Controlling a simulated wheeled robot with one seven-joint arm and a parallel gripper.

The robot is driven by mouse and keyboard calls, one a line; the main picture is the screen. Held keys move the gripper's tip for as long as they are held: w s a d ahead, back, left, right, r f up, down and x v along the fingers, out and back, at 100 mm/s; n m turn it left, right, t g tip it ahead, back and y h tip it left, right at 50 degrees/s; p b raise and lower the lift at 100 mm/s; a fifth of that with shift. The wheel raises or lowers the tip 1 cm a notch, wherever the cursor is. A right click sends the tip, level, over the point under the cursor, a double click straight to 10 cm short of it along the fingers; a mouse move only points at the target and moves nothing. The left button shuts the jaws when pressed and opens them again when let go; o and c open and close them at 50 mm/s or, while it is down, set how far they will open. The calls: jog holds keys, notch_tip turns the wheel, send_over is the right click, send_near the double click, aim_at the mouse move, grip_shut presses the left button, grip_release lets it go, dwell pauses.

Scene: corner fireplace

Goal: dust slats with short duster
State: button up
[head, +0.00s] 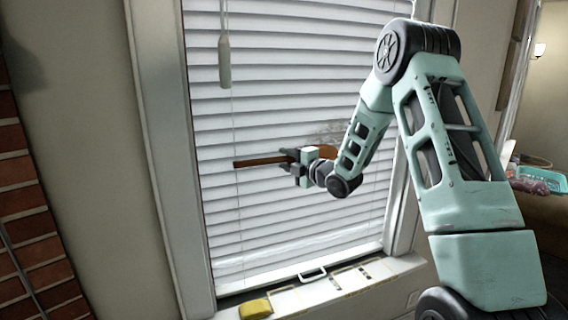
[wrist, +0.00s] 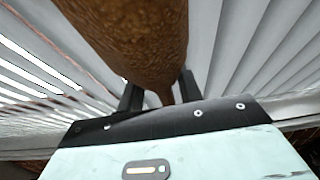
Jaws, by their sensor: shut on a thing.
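The slats (head: 260,100) are white horizontal blinds filling the window in the head view. A greyish smudge (head: 330,131) shows on them above my gripper. My gripper (head: 287,161) is in front of the middle of the blinds and is shut on the short duster. The duster's brown handle (head: 255,162) sticks out to the left, nearly level. Its brown head (head: 328,153) lies to the right, partly hidden behind my gripper and arm. In the wrist view the textured duster head (wrist: 130,38) fills the top middle, close to slats on both sides. Whether it touches them I cannot tell.
A yellow sponge (head: 255,309) lies on the window sill (head: 350,294), near a white handle-shaped object (head: 313,274). A blind cord with a grey pull (head: 224,62) hangs at upper left. The window frame (head: 165,130) borders the left. A teal tray (head: 543,177) stands far right.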

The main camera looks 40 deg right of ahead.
jog(key=shift+s+d+b, duration=0.25)
jog(key=shift+d+b, duration=0.15)
jog(key=shift+d, duration=0.6)
jog(key=shift+s+d+b, duration=0.25)
jog(key=shift+d+b, duration=0.2)
jog(key=shift+d, duration=0.55)
jog(key=shift+s+d+b, duration=0.25)
jog(key=shift+d+b, duration=0.15)
jog(key=shift+d, duration=0.6)
